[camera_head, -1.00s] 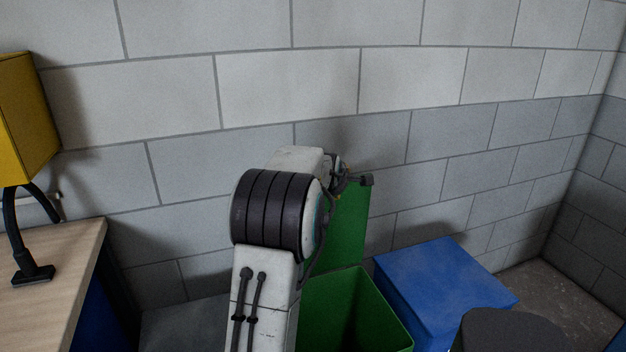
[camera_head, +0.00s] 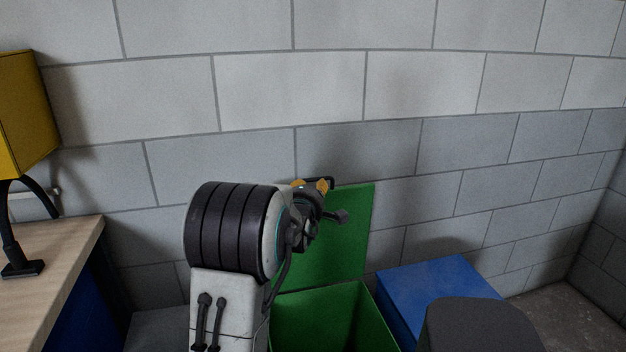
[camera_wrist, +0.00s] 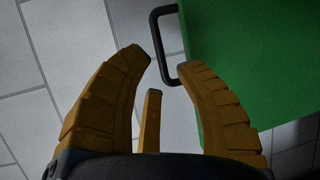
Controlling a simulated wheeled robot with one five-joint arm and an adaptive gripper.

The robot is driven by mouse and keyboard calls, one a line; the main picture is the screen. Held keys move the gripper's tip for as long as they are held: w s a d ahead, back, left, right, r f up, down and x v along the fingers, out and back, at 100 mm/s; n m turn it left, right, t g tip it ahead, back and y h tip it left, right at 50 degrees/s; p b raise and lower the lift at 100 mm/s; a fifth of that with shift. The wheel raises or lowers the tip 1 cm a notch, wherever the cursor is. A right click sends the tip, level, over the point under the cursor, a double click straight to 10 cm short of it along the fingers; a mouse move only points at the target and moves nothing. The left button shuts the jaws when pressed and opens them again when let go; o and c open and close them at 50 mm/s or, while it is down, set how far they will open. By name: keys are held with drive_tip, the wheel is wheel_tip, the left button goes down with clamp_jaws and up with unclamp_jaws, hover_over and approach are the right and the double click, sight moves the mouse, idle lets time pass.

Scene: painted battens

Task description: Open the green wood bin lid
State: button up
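The green wood bin (camera_head: 352,318) stands against the wall, its top open and its inside showing. Its green lid (camera_head: 352,225) stands raised, near upright, at the back of the bin by the wall. The lid also shows in the wrist view (camera_wrist: 255,60), with its black handle (camera_wrist: 157,48) on the left edge. My gripper (camera_wrist: 165,60) is open, its yellow fingers spread and empty, with the tips close to the handle. In the head view my gripper (camera_head: 315,187) is at the lid's upper left, and my arm covers part of the lid and bin.
A blue bin (camera_head: 430,285) with a closed top stands right of the green one. A wooden worktop (camera_head: 50,265) with a yellow lamp (camera_head: 25,115) is at the left. The block wall (camera_head: 420,80) is close behind the lid. Some bare floor (camera_head: 570,300) shows at the right.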

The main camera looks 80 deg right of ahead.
sight(315, 179)
drive_tip(key=shift+s+d+f+p, duration=0.15)
drive_tip(key=shift+d+p, duration=0.15)
drive_tip(key=shift+d, duration=0.95)
drive_tip(key=shift+w+d+f+p, duration=0.1)
drive_tip(key=shift+d+p, duration=0.15)
drive_tip(key=shift+d, duration=0.95)
drive_tip(key=shift+s+d+f+p, duration=0.15)
drive_tip(key=shift+d+p, duration=0.15)
drive_tip(key=shift+d, duration=0.95)
drive_tip(key=shift+w, duration=0.1)
drive_tip(key=shift+c, duration=0.2)
clamp_jaws()
